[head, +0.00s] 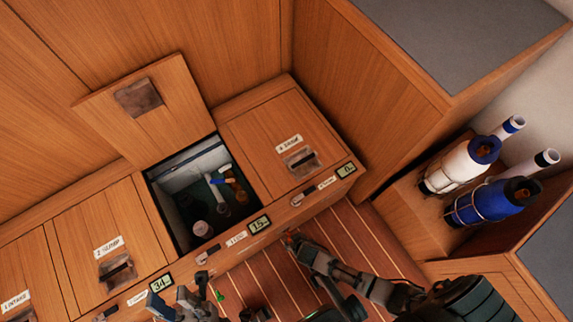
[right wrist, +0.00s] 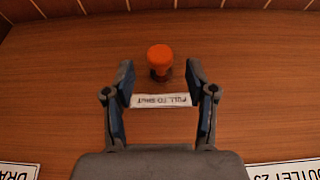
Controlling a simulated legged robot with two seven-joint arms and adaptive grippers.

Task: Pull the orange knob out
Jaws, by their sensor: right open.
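The orange knob (right wrist: 160,57) stands on a dark stem on the wooden panel in the right wrist view. My right gripper (right wrist: 160,76) is open, with one fingertip on each side of the knob's line and a gap on both sides. The knob lies at or just beyond the fingertips, not gripped. A "PULL TO SHUT" label (right wrist: 162,100), upside down, shows between the fingers. In the head view my right gripper (head: 291,241) reaches the cabinet's front edge, and the knob is hardly distinguishable there. My left gripper (head: 182,296) appears open and empty at the bottom.
An open hatch (head: 155,200) with bottles inside lies behind the front edge, its lid (head: 165,125) raised. Closed hatches flank it. Blue and white bottles (head: 490,203) stand in a rack at right. Labels "OUTLET 25" (right wrist: 287,171) and "DRA" (right wrist: 17,171) flank my right gripper.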

